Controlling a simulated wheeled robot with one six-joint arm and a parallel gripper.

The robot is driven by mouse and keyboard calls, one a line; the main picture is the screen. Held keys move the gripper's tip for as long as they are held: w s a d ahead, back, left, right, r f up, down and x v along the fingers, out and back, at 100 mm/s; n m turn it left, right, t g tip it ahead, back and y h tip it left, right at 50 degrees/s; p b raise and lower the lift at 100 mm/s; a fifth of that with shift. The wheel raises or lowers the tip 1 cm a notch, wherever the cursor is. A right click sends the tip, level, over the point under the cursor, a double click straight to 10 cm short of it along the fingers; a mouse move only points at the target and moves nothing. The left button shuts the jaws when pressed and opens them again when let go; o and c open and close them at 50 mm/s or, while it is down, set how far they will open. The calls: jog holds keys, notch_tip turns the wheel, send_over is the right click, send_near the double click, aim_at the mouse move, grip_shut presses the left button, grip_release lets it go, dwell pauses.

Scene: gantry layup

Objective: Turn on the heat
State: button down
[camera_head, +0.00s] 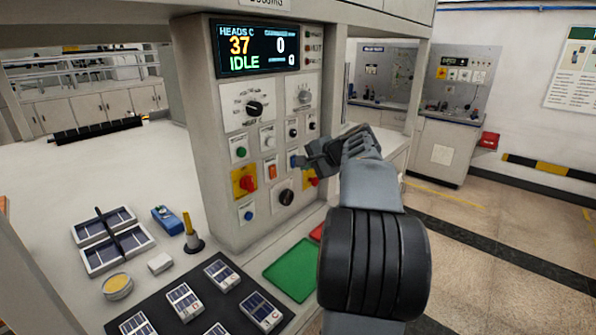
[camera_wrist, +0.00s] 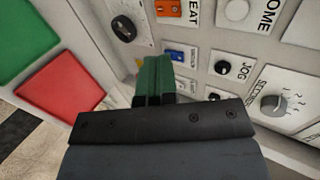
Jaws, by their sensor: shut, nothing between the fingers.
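An orange switch (camera_head: 271,171) sits on the panel's front, left of my gripper. In the wrist view, the orange switch (camera_wrist: 168,9) is at the top edge, partly cut off, beside a label ending in "EAT". The display (camera_head: 256,46) reads "HEADS C", 37 and "IDLE". My gripper (camera_head: 304,160) is in front of the panel, by a blue switch (camera_head: 293,160). In the wrist view, its green fingertips (camera_wrist: 157,72) are together, with nothing between them, close to the blue switch (camera_wrist: 175,56). Contact with the panel cannot be told. The orange switch's rocker position is unclear.
Around it are a black dial (camera_head: 254,108), a green button (camera_head: 241,152), a red-and-yellow switch (camera_head: 246,182) and a black knob (camera_head: 286,197). A green pad (camera_head: 292,270) lies on the bench below. A yellow-handled tool (camera_head: 190,230) stands left of the panel.

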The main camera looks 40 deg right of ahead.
aim_at(274, 177)
jog(key=shift+s+d+r, duration=0.2)
jog(key=shift+s+r, duration=0.2)
jog(key=shift+s, duration=0.2)
notch_tip(274, 177, down, 7)
jog(key=s+m+t+y, duration=0.1)
jog(key=m+t, duration=0.3)
jog(key=m, duration=1.4)
jog(key=shift+s+f+t, duration=0.2)
jog(key=shift+s+t, duration=0.2)
jog(key=shift+s, duration=0.15)
jog(key=shift+w, duration=0.15)
jog(key=p+x, duration=0.3)
jog(key=x, duration=1)
jog(key=shift+w, duration=0.4)
